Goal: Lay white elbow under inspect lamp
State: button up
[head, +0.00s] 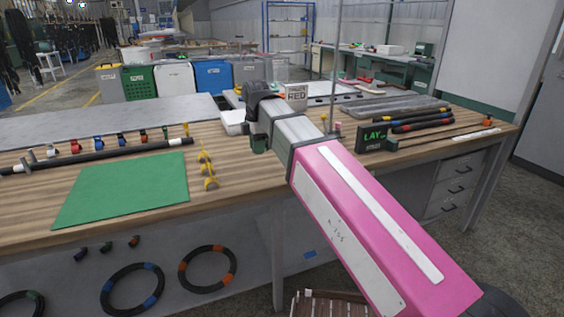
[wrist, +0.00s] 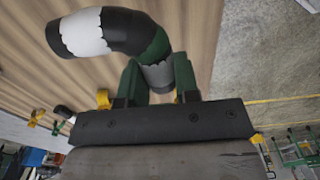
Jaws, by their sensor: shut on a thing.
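My gripper (wrist: 157,78) is shut on the grey end of a curved elbow in the wrist view. The elbow is black with a jagged white band (wrist: 82,34) near its free end and a dark green band (wrist: 155,45) near the fingers. It bends away to the left above wood. In the head view my gripper (head: 259,142) is over the bench behind my pink arm; I cannot clearly make out the elbow there. I cannot pick out a lamp with certainty; a thin post (head: 336,50) rises from the bench.
A green mat (head: 125,188) lies on the wooden bench at left, beside yellow hooks (head: 207,168). A white tray (head: 234,122) sits behind my gripper. Coiled hoses (head: 207,268) hang in front.

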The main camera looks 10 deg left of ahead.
send_over(276, 169)
notch_tip(276, 169, down, 4)
jog(key=shift+w+f, duration=0.1)
jog(key=shift+f, duration=2.1)
jog(key=o, duration=0.9)
jog(key=shift+f, duration=0.1)
notch_tip(276, 169, up, 12)
jog(key=shift+d+r, duration=0.15)
